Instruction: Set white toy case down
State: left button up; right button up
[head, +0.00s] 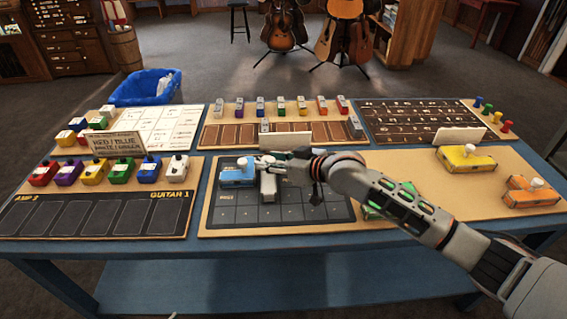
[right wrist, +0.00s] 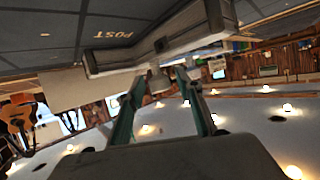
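The white toy case (head: 268,186) is on the dark gridded mat (head: 305,213), just right of a blue toy case (head: 236,176). My right gripper (head: 268,165) is directly over the white case and hides part of its top. In the right wrist view, the white case (right wrist: 135,58) is at the top centre, beside the word "POST" on the mat. The right gripper's fingers (right wrist: 162,82) are spread apart, with the case's small knob between their tips; I see a gap beside the knob. My left gripper is not in view.
Left are a "GUITAR 1" board (head: 95,214), several coloured cases and a sign (head: 113,144). A yellow case (head: 466,158) and an orange case (head: 531,192) sit at the right. A green case (head: 374,209) is partly behind my arm. The mat's front cells are clear.

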jog(key=p+v, duration=0.1)
jog(key=v, duration=1)
jog(key=shift+s+d+p, duration=0.2)
jog(key=shift+p, duration=0.15)
jog(key=shift+r, duration=0.1)
